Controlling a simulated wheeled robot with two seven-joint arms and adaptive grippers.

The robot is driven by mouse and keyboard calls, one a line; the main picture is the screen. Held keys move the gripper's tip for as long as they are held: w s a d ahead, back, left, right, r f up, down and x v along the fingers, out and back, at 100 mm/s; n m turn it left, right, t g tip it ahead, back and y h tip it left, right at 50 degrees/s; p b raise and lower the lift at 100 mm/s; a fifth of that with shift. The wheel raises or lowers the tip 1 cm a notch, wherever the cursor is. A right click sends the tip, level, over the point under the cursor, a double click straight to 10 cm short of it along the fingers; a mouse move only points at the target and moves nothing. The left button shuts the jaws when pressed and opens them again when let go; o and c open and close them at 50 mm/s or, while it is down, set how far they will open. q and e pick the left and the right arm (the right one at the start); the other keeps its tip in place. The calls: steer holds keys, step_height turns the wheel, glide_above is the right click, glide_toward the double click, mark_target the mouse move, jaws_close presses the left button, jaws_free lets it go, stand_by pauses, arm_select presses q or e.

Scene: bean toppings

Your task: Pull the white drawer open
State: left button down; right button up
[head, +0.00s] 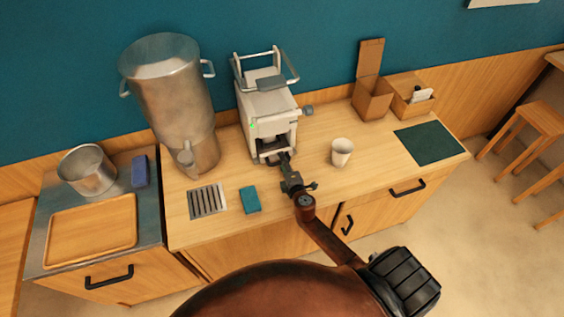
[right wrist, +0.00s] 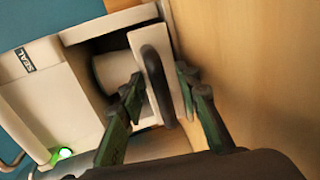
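The white machine (head: 268,108) stands on the wooden counter, and its body fills the left of the right wrist view (right wrist: 50,85). Low on it is the white drawer, with a pale front panel (right wrist: 166,56) and a dark curved handle (right wrist: 155,78). A pale round shape shows in the recess behind the panel. My right gripper (right wrist: 160,76) is open, with one finger on each side of the handle. In the head view, the right gripper (head: 287,165) is at the machine's lower front and hides most of the drawer. My left gripper is not in view.
A white cup (head: 342,151) stands right of the gripper. A teal block (head: 249,199) and a drain grate (head: 207,201) lie to the left. A large metal dispenser (head: 172,90) stands left of the machine. Open brown boxes (head: 372,100) and a dark green mat (head: 429,143) are at right.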

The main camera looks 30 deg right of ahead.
steer(key=shift+w, duration=0.1)
steer(key=c, duration=0.5)
jaws_close()
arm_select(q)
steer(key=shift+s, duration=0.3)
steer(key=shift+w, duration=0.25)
